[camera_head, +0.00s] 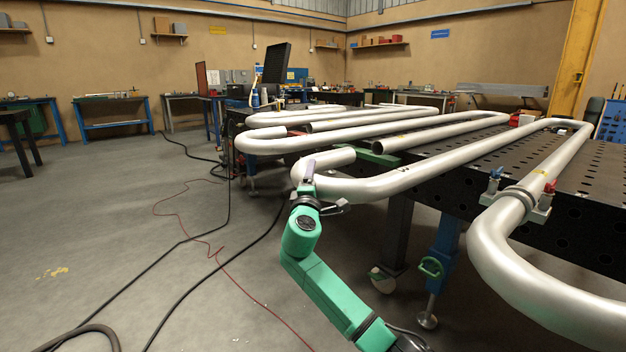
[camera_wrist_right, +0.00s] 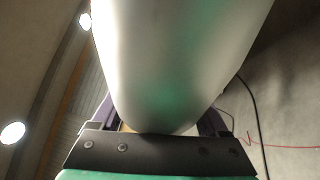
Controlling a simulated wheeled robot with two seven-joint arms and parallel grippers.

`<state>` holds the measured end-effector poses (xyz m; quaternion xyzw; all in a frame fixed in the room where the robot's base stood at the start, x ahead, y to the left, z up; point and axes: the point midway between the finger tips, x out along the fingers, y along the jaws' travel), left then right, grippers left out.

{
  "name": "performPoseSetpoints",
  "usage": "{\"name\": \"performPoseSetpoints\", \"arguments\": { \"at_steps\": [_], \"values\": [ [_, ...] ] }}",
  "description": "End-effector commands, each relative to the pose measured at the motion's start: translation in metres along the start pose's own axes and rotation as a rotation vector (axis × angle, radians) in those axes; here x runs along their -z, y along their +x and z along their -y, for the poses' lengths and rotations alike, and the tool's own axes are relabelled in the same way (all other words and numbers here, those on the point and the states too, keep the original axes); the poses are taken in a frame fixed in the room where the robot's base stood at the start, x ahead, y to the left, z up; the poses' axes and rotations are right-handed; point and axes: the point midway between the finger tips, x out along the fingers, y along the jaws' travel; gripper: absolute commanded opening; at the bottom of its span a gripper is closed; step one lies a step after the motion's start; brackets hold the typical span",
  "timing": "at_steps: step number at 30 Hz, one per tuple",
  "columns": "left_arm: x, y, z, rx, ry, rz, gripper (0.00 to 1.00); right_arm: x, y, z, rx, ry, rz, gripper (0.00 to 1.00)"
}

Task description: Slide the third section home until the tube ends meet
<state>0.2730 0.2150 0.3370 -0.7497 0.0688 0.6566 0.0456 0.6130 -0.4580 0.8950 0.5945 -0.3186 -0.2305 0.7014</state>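The near serpentine tube section (camera_head: 430,168) is bare silver-grey pipe with a U-bend at its left end. The short leg of this bend (camera_head: 335,158) points at the open end of the middle section (camera_head: 380,147), with a gap between them. My right gripper (camera_head: 308,178) is at the outside of the bend, at the end of my green arm. In the right wrist view, the tube (camera_wrist_right: 175,60) fills the space between the purple fingers (camera_wrist_right: 160,122), which lie close along both sides; their tips are hidden by the tube. My left gripper is not in view.
The black perforated table (camera_head: 570,208) carries the coils; the bends overhang its left edge. A clamp with red and blue handles (camera_head: 515,197) sits around the nearest tube. Another gap shows near the back bend (camera_head: 258,138). Cables lie on the open floor (camera_head: 110,220).

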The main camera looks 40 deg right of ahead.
Motion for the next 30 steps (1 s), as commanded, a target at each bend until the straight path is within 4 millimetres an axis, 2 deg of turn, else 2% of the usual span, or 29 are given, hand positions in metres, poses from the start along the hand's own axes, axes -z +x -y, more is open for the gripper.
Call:
{"name": "performPoseSetpoints", "arguments": {
  "at_steps": [1,5,6,10,15,21,22,23,24,30],
  "values": [
    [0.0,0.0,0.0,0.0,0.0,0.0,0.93,0.0,0.0,0.0,0.0,0.0,0.0,0.54],
    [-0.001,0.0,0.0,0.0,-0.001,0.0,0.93,0.0,0.0,0.0,0.0,0.0,0.0,0.04],
    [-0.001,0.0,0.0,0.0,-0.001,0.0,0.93,0.0,0.0,0.0,0.001,0.0,0.0,0.0],
    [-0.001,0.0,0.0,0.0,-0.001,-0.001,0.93,0.002,-0.002,0.0,0.001,0.001,-0.001,0.0],
    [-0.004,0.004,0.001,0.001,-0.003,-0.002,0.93,0.014,-0.013,-0.003,0.002,0.002,-0.005,0.0],
    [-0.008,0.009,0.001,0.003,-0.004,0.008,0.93,0.016,-0.014,-0.001,0.002,0.001,-0.008,0.0],
    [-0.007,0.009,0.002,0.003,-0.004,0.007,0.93,0.016,-0.014,-0.001,0.002,0.001,-0.009,0.85],
    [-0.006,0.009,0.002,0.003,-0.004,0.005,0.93,0.016,-0.014,-0.001,0.002,0.001,-0.008,0.96],
    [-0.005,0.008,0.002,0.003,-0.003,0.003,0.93,0.015,-0.014,-0.001,0.001,0.001,-0.008,1.0],
    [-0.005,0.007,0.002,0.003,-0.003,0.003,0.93,0.013,-0.013,-0.002,0.0,0.001,-0.004,1.0]
  ]
}}
